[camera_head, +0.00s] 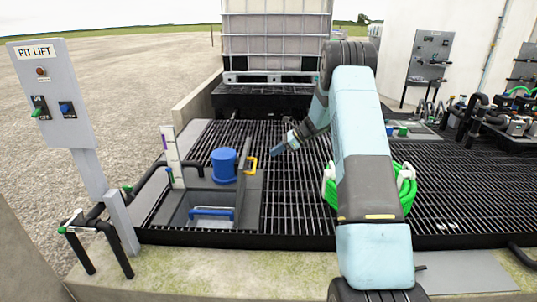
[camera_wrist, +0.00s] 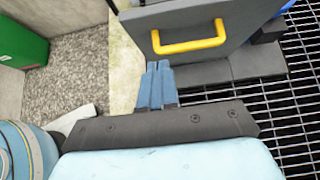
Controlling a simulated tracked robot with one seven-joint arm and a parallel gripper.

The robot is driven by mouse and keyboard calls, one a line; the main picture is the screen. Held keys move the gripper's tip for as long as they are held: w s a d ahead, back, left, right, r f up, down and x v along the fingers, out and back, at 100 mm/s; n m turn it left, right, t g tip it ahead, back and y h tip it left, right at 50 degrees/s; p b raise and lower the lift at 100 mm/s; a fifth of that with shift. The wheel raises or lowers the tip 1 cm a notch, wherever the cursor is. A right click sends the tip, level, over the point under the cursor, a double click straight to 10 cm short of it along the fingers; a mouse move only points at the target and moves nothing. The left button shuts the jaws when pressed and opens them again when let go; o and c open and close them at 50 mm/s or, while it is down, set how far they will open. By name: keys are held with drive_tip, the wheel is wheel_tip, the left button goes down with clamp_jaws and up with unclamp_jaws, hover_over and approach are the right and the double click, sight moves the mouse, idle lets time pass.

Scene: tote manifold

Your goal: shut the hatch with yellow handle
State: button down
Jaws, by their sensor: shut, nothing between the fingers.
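The hatch lid (camera_head: 241,180) is a dark grey panel. It stands open, nearly upright, at the right side of a square pit opening in the grating. Its yellow handle (camera_head: 252,165) is on the face toward my gripper. My gripper (camera_head: 278,149) is to the right of the lid, apart from the handle. In the wrist view, the lid (camera_wrist: 240,17) and the yellow handle (camera_wrist: 190,46) are just beyond my blue fingertips (camera_wrist: 160,68). The fingers are together and hold nothing.
A blue cylinder (camera_head: 223,166) stands behind the pit. A blue bar (camera_head: 211,211) shows in the opening. A white gauge board (camera_head: 172,156) and the pit lift panel (camera_head: 52,95) are at left. A green hose coil (camera_head: 406,188) lies beside my arm.

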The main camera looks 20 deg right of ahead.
drive_tip(key=shift+w+a+f, duration=0.55)
drive_tip(key=shift+a+f, duration=0.2)
drive_tip(key=shift+a, duration=0.95)
drive_tip(key=shift+w+a+f, duration=0.55)
drive_tip(key=shift+a+f, duration=0.25)
drive_tip(key=shift+a, duration=0.85)
drive_tip(key=shift+w+a+f, duration=0.55)
drive_tip(key=shift+a+f, duration=0.2)
drive_tip(key=shift+a, duration=0.95)
